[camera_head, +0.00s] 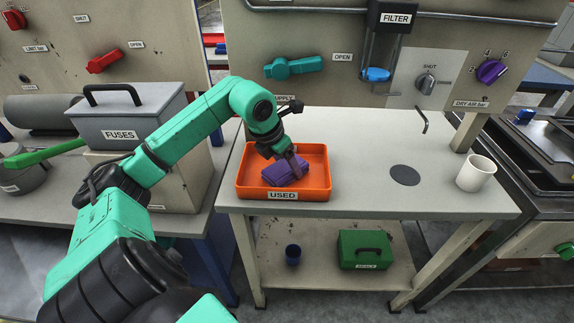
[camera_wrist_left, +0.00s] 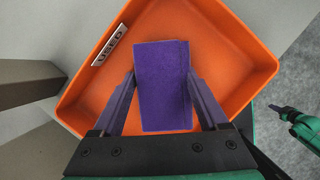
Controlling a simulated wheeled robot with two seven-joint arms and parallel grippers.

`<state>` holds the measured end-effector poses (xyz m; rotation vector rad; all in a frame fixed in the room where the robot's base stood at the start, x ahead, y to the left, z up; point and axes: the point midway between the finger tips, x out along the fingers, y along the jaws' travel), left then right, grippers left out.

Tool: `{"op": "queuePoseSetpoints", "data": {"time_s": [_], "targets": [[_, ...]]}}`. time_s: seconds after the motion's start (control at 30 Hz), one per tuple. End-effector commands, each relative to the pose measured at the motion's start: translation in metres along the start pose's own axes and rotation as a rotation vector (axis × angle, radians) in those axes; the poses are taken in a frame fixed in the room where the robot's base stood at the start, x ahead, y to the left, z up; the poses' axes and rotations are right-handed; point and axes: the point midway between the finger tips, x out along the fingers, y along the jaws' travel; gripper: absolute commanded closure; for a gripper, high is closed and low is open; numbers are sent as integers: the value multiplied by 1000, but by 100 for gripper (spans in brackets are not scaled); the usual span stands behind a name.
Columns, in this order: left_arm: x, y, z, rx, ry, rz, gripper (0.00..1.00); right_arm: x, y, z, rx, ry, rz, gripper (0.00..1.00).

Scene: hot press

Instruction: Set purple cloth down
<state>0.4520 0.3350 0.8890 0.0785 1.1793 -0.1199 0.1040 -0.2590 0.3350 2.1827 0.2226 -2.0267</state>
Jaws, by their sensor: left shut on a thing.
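The purple cloth (camera_head: 282,173) is a folded, flat block inside the orange tray labelled USED (camera_head: 318,165), in the tray's left half. My left gripper (camera_head: 291,165) reaches down into the tray and is shut on the cloth. In the left wrist view the cloth (camera_wrist_left: 162,85) lies between the two fingers (camera_wrist_left: 160,88), with the orange tray (camera_wrist_left: 215,35) around it. I cannot tell whether the cloth touches the tray floor. My right gripper does not show in the head view; a green and dark arm part shows at the right of the wrist view.
The tray stands on a grey table (camera_head: 350,140). A dark round disc (camera_head: 404,175) and a white cup (camera_head: 476,173) are to its right. A FUSES box (camera_head: 140,115) stands left. A panel with a teal valve handle (camera_head: 293,68) rises behind. The table between tray and disc is clear.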

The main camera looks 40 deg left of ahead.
Motion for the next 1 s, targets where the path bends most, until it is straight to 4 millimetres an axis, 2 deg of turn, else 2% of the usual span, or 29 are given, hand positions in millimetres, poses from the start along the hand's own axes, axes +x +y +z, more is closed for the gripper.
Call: {"op": "queuePoseSetpoints", "data": {"time_s": [0.13,0.3,0.33,0.37,0.4,0.6,0.73,0.87,1.0], "targets": [[0,0,0,0,-3,1,68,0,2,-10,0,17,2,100],[4,0,-1,1,-3,1,68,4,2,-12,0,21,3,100],[3,0,-1,1,-3,1,16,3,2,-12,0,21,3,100],[3,0,-1,0,-3,1,4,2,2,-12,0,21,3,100],[3,0,-1,1,-2,1,0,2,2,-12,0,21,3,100],[2,0,0,0,-2,1,0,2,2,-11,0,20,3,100],[-7,1,0,1,-2,4,0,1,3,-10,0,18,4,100],[-35,1,0,3,-5,7,0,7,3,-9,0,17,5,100],[-76,1,0,1,-5,6,0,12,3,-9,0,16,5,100]]}}
